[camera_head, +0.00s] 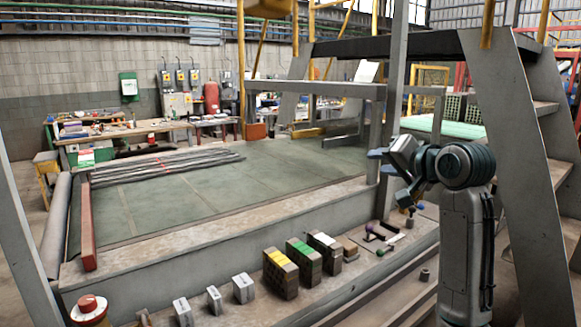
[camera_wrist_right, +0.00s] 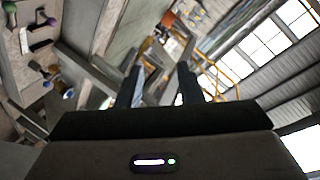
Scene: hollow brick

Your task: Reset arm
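My right gripper (camera_head: 378,162) is raised at the right of the head view, above the ledge and in front of the metal stairs. In the right wrist view its two dark fingers (camera_wrist_right: 159,82) stand apart with nothing between them. My left gripper is out of view. Hollow-looking bricks stand in a row on the lower ledge: a yellow-topped one (camera_head: 281,273), a green-topped one (camera_head: 304,262) and a white-topped one (camera_head: 325,250). Smaller grey blocks (camera_head: 243,288) stand to their left. The right gripper touches none of them.
Small tools (camera_head: 383,235) lie on the ledge right of the bricks. A red-and-white round object (camera_head: 90,309) is at the lower left. A grey post and stairs (camera_head: 515,130) stand close to my right arm. The green platform (camera_head: 230,185) is mostly clear, with long bars at its back left.

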